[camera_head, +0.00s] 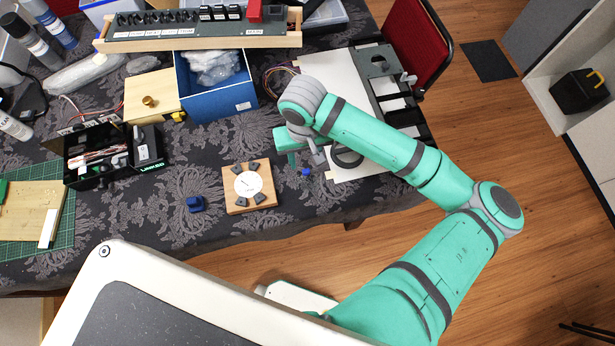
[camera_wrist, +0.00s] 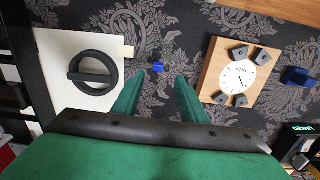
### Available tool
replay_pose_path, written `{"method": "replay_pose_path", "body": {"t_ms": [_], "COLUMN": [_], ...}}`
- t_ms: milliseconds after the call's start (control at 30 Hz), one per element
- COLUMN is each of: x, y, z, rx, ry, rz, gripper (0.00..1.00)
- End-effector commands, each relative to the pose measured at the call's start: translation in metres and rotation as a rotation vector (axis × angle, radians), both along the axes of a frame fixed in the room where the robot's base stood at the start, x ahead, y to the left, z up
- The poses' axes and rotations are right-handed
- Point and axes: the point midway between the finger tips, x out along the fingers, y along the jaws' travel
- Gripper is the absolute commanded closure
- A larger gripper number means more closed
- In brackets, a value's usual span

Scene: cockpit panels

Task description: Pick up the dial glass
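A wooden block (camera_head: 237,206) carries a round white dial face (camera_head: 248,184) with several dark clamps around it. It also shows upper right in the wrist view (camera_wrist: 209,76). A black ring with a crossbar (camera_head: 346,158) lies on a white sheet, at left in the wrist view (camera_wrist: 75,76). I cannot tell whether the dial glass is this ring or a clear disc over the dial face. My gripper (camera_wrist: 160,77) is open and empty, with its fingers apart, above the cloth between ring and block. In the head view it hangs below the arm's end (camera_head: 316,160).
A small blue piece (camera_head: 305,172) lies near my fingertips. A dark blue part (camera_head: 195,204) sits left of the block. A blue box (camera_head: 214,88), a black box (camera_head: 112,158) and a switch panel (camera_head: 200,28) stand farther back. Cloth around the block is mostly clear.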

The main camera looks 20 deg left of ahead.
Motion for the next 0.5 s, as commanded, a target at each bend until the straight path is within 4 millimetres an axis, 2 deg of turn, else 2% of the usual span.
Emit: {"method": "replay_pose_path", "body": {"t_ms": [233, 500], "x": [0.001, 0.004], "y": [-0.001, -0.002], "z": [-0.017, -0.053], "rx": [-0.001, -0.001], "ry": [0.001, 0.001], "rz": [-0.001, -0.001], "gripper": [0.61, 0.61]}}
